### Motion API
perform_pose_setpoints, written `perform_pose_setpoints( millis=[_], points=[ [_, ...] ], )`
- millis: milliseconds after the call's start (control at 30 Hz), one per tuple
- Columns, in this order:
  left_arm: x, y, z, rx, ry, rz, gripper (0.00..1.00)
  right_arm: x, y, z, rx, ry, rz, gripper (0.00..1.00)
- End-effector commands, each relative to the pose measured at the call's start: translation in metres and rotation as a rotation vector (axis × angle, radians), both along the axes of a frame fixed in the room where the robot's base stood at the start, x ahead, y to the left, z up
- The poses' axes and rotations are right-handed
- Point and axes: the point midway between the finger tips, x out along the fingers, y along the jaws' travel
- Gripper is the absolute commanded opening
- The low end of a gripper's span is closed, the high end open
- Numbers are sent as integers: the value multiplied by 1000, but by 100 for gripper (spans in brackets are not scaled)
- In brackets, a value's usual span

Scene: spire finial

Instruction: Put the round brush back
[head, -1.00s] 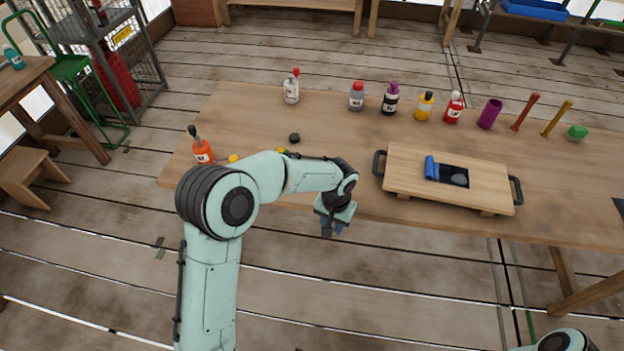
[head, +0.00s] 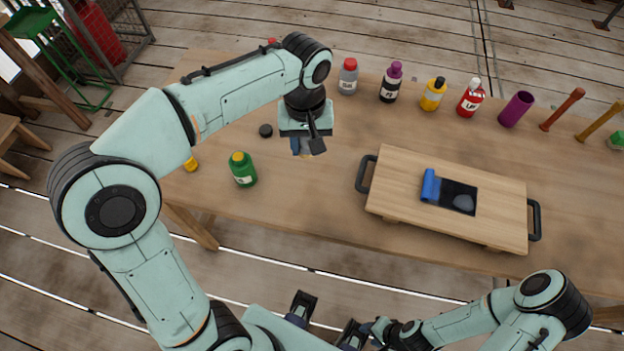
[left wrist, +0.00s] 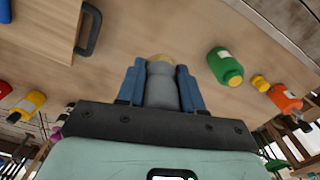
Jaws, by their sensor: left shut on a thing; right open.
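My left gripper (head: 309,147) is above the table, left of the wooden board. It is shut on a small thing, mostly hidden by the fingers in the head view. In the left wrist view this held thing (left wrist: 162,88) is grey with a tan tip between the blue fingers; it may be the round brush, but I cannot tell for sure. The board (head: 400,205) has a dark recess (head: 452,197) with a blue cylinder (head: 430,186) and a grey rounded piece (head: 463,202) at it. My right gripper (head: 327,317) is open, low in front of the table.
A green bottle (head: 242,170) and a black disc (head: 265,131) stand left of my left gripper. An orange bottle (left wrist: 284,98) shows in the left wrist view. Grey (head: 348,77), purple-capped (head: 391,83), yellow (head: 433,94) and red (head: 470,98) bottles and a purple cup (head: 516,109) line the back.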

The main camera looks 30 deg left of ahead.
Motion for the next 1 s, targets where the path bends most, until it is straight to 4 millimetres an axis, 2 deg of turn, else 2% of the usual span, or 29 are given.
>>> perform_pose_setpoints(
  millis=[33, 100, 400, 500, 667, 900, 1000],
  points=[
    [-2, 0, -16, 2, 8, 0, 6, -2, 0, -5, 0, 2, 0, 43],
    [-1, 0, -36, 2, 9, -1, 6, -3, 0, -8, 0, 5, -1, 43],
    [-1, 0, -113, 3, 7, -2, 6, -7, 0, -21, -1, 8, 0, 43],
    [-1, 0, -129, 1, 4, -2, 6, -7, 0, -22, 0, 9, 0, 43],
    [0, 0, -141, 2, 3, -2, 6, -8, 0, -24, 0, 9, 0, 43],
    [0, 0, -175, 2, 5, -2, 6, -9, 0, -29, 1, 11, 0, 43],
    [0, 0, -181, 2, 2, -2, 6, -9, 0, -29, 0, 11, -1, 43]
  ],
)
